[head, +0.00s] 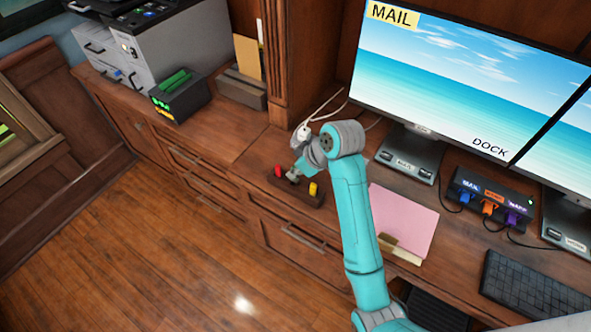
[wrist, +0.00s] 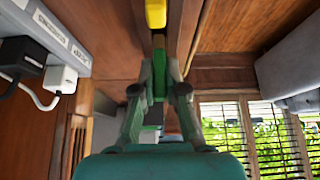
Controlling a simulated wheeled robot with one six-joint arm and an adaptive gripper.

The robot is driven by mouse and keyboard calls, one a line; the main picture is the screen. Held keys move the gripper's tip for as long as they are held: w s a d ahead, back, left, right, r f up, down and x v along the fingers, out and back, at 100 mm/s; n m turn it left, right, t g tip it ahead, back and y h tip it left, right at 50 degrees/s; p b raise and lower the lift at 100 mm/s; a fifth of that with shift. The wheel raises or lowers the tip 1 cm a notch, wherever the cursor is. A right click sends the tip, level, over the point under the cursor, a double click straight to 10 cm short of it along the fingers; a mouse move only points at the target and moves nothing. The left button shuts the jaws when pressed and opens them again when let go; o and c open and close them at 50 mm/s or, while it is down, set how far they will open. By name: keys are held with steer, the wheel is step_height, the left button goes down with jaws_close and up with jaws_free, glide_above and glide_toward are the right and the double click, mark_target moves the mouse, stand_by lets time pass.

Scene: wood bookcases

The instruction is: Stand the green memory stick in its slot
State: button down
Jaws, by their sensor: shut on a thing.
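A dark brown slotted holder (head: 297,194) lies on the desk top near its front edge in the head view. A red stick (head: 278,171) stands at its left end and a yellow stick (head: 313,189) at its right end. My gripper (head: 292,177) is over the middle of the holder, between them. In the wrist view my gripper (wrist: 159,80) is shut on the green memory stick (wrist: 158,72). The yellow stick (wrist: 155,14) shows beyond it at the top. The fingers hide much of the green stick, and I cannot tell whether it is inside the slot.
A white plug with cables (head: 303,132) lies behind my gripper. A monitor (head: 450,75), a pink sheet (head: 403,220) and a hub with coloured plugs (head: 490,200) are to the right. A black box with green sticks (head: 180,97) is at the left. Desk left of the holder is clear.

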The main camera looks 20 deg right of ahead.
mark_target(295, 182)
steer(key=shift+f, duration=1.55)
steer(key=c, duration=1.1)
jaws_free()
steer(key=shift+c, duration=0.2)
steer(key=v, duration=0.7)
steer(key=shift+s+r, duration=0.1)
steer(key=shift+r, duration=0.1)
